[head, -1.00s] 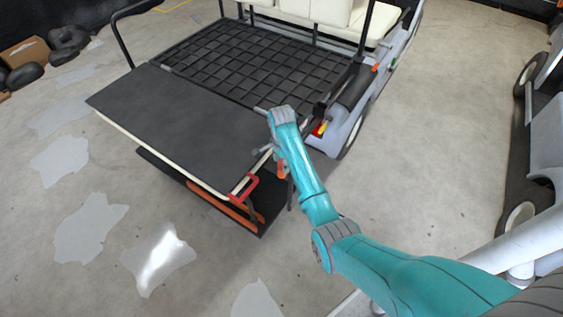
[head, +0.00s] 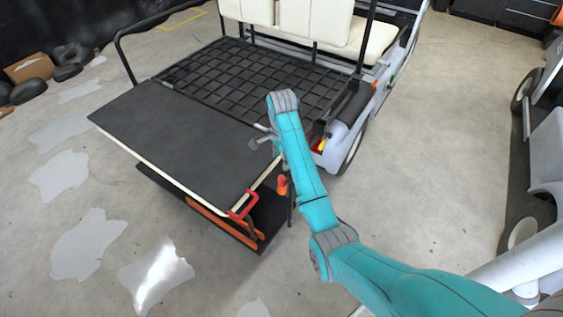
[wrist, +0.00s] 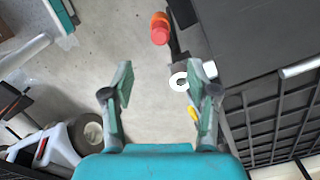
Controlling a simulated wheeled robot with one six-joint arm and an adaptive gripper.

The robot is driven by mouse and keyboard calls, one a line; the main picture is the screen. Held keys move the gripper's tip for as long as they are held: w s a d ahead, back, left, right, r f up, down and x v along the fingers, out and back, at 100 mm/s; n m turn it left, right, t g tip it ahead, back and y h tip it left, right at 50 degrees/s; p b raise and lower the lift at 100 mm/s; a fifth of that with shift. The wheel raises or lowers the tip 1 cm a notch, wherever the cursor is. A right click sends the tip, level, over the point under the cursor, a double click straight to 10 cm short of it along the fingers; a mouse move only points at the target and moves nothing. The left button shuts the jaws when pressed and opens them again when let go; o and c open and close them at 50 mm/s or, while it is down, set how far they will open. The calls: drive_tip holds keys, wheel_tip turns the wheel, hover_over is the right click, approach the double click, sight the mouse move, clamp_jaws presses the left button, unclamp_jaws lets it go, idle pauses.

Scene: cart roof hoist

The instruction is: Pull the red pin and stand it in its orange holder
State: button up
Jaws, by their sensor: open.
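The red pin (wrist: 160,37) shows near the top of the wrist view as a red rounded end against its orange holder (wrist: 159,18). In the head view the red end (head: 281,180) sits directly on top of the orange holder (head: 282,190), beside the flat deck's right corner, and looks upright. The pin's lower part is hidden. My gripper (wrist: 161,76) is open, with nothing between its fingers, apart from the pin and holder. In the head view my arm hides most of the gripper.
A dark bracket with a white ring (wrist: 179,82) is close to my right finger. The cart's black deck (head: 185,125) carries a red handle (head: 243,204) at its front corner. A cart wheel (head: 352,147) stands right of my arm. Open floor (head: 435,150) lies further right.

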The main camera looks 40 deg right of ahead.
sight(282, 177)
drive_tip(key=shift+f, duration=0.15)
drive_tip(key=c, duration=0.6)
drive_tip(key=shift+f+m, duration=0.6)
drive_tip(key=shift+m, duration=0.2)
clamp_jaws()
drive_tip(key=shift+d+f, duration=0.1)
drive_tip(key=shift+f, duration=3.1)
